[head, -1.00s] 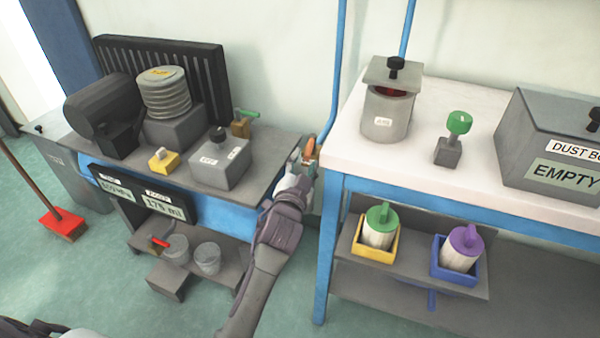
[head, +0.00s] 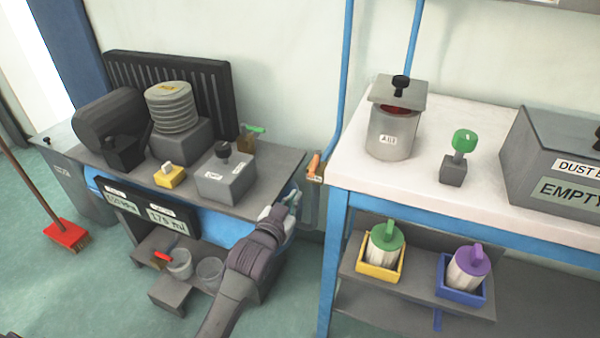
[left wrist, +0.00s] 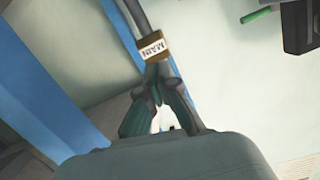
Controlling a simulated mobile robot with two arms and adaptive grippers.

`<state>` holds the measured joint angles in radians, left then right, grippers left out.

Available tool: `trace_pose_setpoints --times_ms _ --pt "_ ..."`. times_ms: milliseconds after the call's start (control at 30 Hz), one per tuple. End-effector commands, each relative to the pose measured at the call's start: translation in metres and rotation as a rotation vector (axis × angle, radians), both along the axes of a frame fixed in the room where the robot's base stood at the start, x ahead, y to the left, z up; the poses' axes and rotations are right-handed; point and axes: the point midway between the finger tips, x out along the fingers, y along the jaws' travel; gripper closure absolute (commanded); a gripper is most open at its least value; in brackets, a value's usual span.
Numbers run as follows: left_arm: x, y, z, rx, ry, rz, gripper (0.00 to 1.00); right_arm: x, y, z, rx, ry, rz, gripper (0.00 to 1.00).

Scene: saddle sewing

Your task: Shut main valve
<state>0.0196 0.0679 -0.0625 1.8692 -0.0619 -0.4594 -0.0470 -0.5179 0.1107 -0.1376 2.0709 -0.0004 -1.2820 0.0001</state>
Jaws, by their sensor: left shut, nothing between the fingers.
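The main valve is a small brass block (head: 316,178) with an orange lever (head: 314,164), at the foot of the blue pipe between the two tables. The lever stands roughly upright, tilted slightly, in the head view. In the left wrist view the brass block (left wrist: 153,47) carries the label MAIN; its lever cannot be made out there. My left gripper (head: 293,195) is shut and empty, just left of and below the valve in the head view. Its fingertips (left wrist: 158,72) appear close below the block in the wrist view; contact cannot be told. My right gripper is out of view.
The grey left table (head: 265,180) holds machines and a green-handled valve (head: 248,137). The white right table (head: 345,165) stands close by, with a metal canister (head: 390,135). The gap between them is narrow. A blue pipe (head: 346,80) rises along the wall.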

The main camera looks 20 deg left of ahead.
Motion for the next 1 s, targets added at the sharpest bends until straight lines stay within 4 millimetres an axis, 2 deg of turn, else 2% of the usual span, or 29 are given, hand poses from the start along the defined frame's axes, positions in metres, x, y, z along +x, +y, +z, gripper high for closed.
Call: trace_pose_setpoints --times_ms 33,100,267,367,500,600,800,1000 --pt "0.002 0.013 -0.009 -0.103 0.041 -0.019 1.0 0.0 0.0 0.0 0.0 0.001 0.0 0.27" --pt "0.004 0.026 -0.017 -0.268 0.099 -0.046 1.0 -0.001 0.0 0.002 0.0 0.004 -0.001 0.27" --pt "0.003 0.053 -0.021 -0.648 0.234 -0.099 1.0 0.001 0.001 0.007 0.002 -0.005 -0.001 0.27" --pt "0.0 0.07 -0.009 -0.882 0.316 -0.133 1.0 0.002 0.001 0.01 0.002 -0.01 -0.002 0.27" --pt "-0.006 0.09 0.019 -1.176 0.417 -0.182 1.0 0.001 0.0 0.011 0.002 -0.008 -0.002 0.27" --pt "-0.01 0.1 0.042 -1.336 0.469 -0.216 1.0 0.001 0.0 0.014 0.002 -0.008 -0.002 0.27" --pt "-0.015 0.109 0.067 -1.494 0.521 -0.258 1.0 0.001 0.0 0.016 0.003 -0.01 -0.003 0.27" --pt "-0.001 0.098 0.068 -1.508 0.524 -0.266 1.0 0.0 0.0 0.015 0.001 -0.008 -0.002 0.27"
